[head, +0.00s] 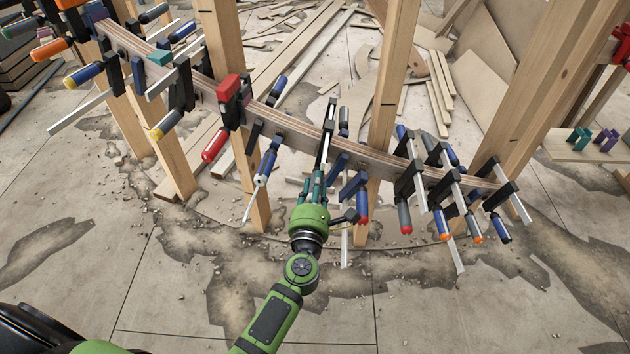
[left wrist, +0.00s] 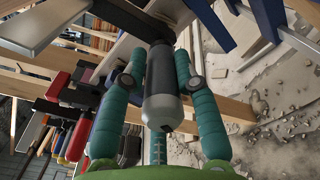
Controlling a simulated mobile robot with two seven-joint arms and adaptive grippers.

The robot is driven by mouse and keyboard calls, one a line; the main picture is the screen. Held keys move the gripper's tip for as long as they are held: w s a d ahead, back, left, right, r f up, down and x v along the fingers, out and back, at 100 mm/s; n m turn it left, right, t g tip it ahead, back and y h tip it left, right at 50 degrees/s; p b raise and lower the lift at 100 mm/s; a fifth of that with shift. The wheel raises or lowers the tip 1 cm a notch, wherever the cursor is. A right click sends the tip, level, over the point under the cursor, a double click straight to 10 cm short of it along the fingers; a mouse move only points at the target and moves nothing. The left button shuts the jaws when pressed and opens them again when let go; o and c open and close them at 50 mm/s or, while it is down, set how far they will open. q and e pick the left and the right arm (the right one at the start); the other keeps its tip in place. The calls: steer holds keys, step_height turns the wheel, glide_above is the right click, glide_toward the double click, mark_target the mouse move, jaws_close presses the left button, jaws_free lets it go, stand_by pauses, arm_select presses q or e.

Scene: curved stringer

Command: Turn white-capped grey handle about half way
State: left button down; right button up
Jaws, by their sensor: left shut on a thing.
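My left gripper (head: 316,186), with a green palm and teal fingers, reaches up to the clamps on the curved wooden stringer (head: 345,148). In the left wrist view the grey handle (left wrist: 161,75) points down toward the palm, with its pale white cap (left wrist: 162,110) at the near end. Teal fingers stand on both sides of the handle, and the gripper is shut on it. In the head view the fingers hide most of this handle, below a dark clamp with an upright bar (head: 327,122). My right gripper is not in view.
Other clamps crowd the stringer: a blue-handled one (head: 265,165) to the left, and red-tipped (head: 361,205) and grey-handled (head: 404,214) ones to the right. Wooden posts (head: 390,75) stand behind. The cracked floor in front is mostly open, with small rubble.

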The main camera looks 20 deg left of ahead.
arm_select(q)
steer(key=m+p, duration=0.1)
steer(key=m, duration=0.1)
steer(key=m+p, duration=0.1)
steer(key=m, duration=0.2)
steer(key=m+p, duration=0.2)
steer(key=shift+w+d+r+m, duration=0.15)
steer(key=shift+d+r+m, duration=0.05)
steer(key=shift+d+m, duration=0.2)
steer(key=shift+f+m+p, duration=0.15)
steer(key=shift+m+p, duration=0.35)
steer(key=shift+m, duration=0.5)
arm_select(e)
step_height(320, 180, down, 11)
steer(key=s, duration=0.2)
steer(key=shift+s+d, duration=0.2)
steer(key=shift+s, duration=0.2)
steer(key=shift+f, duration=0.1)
arm_select(q)
steer(key=c, duration=1)
jaws_free()
steer(key=shift+f, duration=0.1)
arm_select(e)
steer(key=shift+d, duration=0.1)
arm_select(q)
steer(key=shift+a, duration=0.15)
